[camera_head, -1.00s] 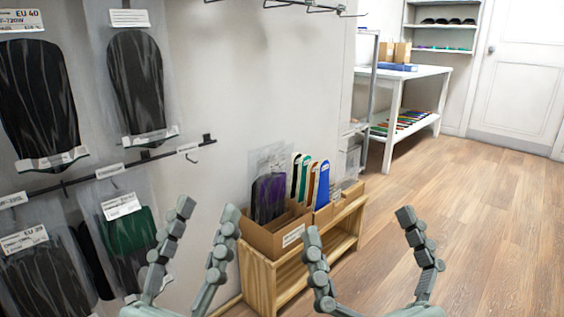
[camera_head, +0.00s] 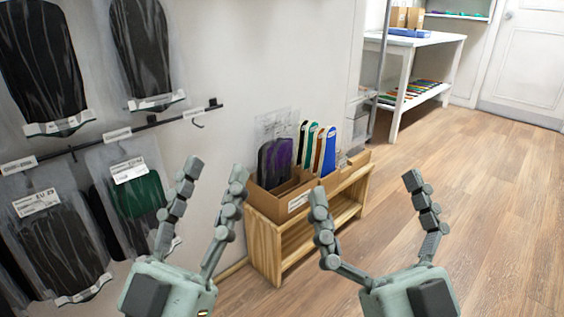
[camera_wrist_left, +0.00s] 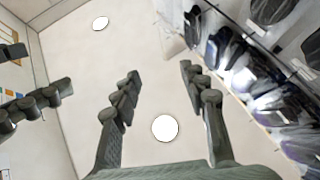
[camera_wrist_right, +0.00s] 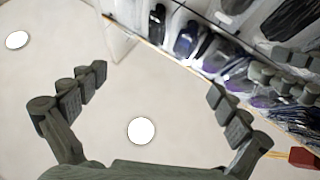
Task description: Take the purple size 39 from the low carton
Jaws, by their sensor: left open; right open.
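In the head view a purple and black insole in a clear bag (camera_head: 274,163) stands upright in a low cardboard carton (camera_head: 272,203). Its size print is too small to read. The carton sits on a low wooden bench. My left gripper (camera_head: 214,172) is open and empty, in front of the wall rack and to the left of the carton. My right gripper (camera_head: 366,188) is open and empty, to the right of the carton and nearer to me. Both wrist views look up at the ceiling, with the left gripper (camera_wrist_left: 160,80) and right gripper (camera_wrist_right: 158,80) fingers apart.
Green, orange and blue insoles (camera_head: 329,150) stand in cartons beside the purple one. The wooden bench (camera_head: 262,244) is against the wall. Bagged insoles (camera_head: 58,248) hang on a wall rack at left. A white table (camera_head: 410,42) stands farther back. The wooden floor (camera_head: 480,220) at right is clear.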

